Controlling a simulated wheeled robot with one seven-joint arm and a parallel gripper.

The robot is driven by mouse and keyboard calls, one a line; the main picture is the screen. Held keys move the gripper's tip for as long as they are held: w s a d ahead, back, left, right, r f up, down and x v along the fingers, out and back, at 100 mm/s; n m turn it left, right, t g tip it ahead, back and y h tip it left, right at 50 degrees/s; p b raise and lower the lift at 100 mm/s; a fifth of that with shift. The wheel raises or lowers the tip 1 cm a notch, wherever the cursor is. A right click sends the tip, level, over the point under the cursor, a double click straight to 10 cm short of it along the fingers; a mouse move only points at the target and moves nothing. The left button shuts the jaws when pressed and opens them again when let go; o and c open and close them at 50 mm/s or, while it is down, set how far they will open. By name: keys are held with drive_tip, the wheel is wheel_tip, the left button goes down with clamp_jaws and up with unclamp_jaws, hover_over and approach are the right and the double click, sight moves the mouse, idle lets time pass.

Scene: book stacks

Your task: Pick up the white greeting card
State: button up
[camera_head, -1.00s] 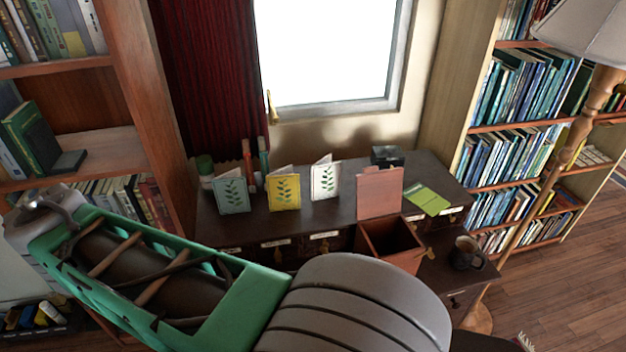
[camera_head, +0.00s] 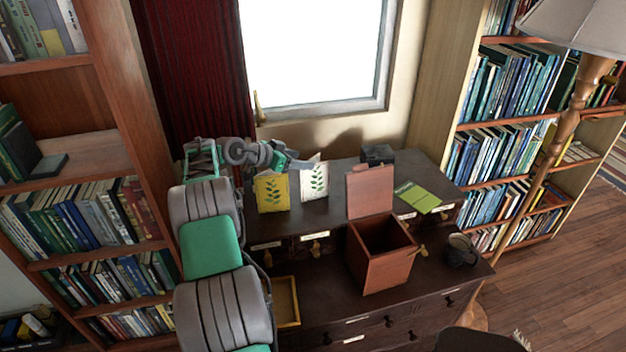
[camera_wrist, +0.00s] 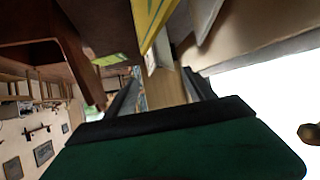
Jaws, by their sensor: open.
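The white greeting card (camera_head: 314,182), with a dark green leaf sprig, stands folded upright on the desk's upper shelf. The yellow card (camera_head: 271,193) stands just left of it. My gripper (camera_head: 302,164) comes in from the left, above the yellow card, with its tip close to the white card's top left edge. I cannot tell whether they touch. In the wrist view my gripper (camera_wrist: 163,82) is open, its two dark fingers apart. The yellow card (camera_wrist: 150,18) and a pale panel, probably the white card (camera_wrist: 206,18), show beyond the fingers near the top.
A reddish-brown open box (camera_head: 384,262) with a raised lid stands on the desk (camera_head: 330,283). A green booklet (camera_head: 418,198), a black box (camera_head: 377,154) and a dark mug (camera_head: 459,250) are to the right. Bookshelves flank the desk; the window is behind.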

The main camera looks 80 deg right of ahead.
sight(313, 177)
drive_tip(key=p+x, duration=0.2)
drive_tip(key=x, duration=0.3)
clamp_jaws()
idle(0.5)
